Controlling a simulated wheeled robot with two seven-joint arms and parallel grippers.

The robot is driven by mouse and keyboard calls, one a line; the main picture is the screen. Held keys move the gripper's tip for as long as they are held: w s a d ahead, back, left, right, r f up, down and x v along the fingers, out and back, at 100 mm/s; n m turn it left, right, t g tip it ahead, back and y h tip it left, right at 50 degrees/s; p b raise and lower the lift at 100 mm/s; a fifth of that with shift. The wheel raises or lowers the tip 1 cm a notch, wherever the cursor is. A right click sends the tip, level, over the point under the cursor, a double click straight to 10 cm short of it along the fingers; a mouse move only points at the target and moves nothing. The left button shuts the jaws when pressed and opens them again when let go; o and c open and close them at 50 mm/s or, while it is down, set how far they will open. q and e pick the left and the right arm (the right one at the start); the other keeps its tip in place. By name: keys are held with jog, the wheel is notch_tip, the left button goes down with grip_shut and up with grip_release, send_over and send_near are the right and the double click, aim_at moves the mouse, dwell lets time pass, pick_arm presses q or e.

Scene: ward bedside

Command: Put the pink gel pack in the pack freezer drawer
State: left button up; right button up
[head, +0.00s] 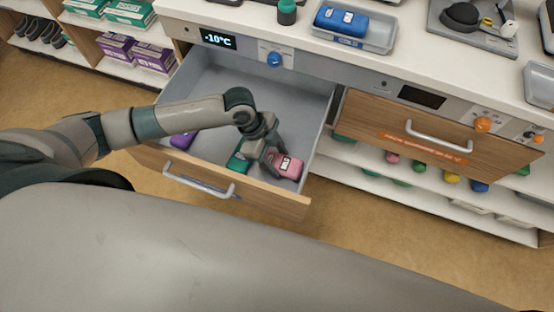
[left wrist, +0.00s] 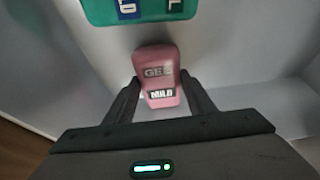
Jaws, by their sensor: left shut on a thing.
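The pink gel pack (head: 287,166) is inside the open freezer drawer (head: 318,115), near its front right corner. It also shows in the left wrist view (left wrist: 158,72), upright in the picture with a "GEL MILD" label. My left gripper (head: 272,158) reaches down into the drawer and is shut on the pink pack, with one finger on each side of it (left wrist: 160,97). Whether the pack touches the drawer floor cannot be told. The drawer's display (head: 218,40) reads -10°C. My right gripper is not in view.
A green pack (head: 238,160) and a purple pack (head: 183,140) lie in the same drawer, the green one close beside my gripper. A blue pack (head: 340,21) sits in a tray on the counter.

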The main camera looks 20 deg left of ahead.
pick_arm(q)
jog(key=shift+f, duration=0.75)
jog(key=o, duration=1.2)
jog(key=shift+f, duration=0.1)
jog(key=v, duration=1.2)
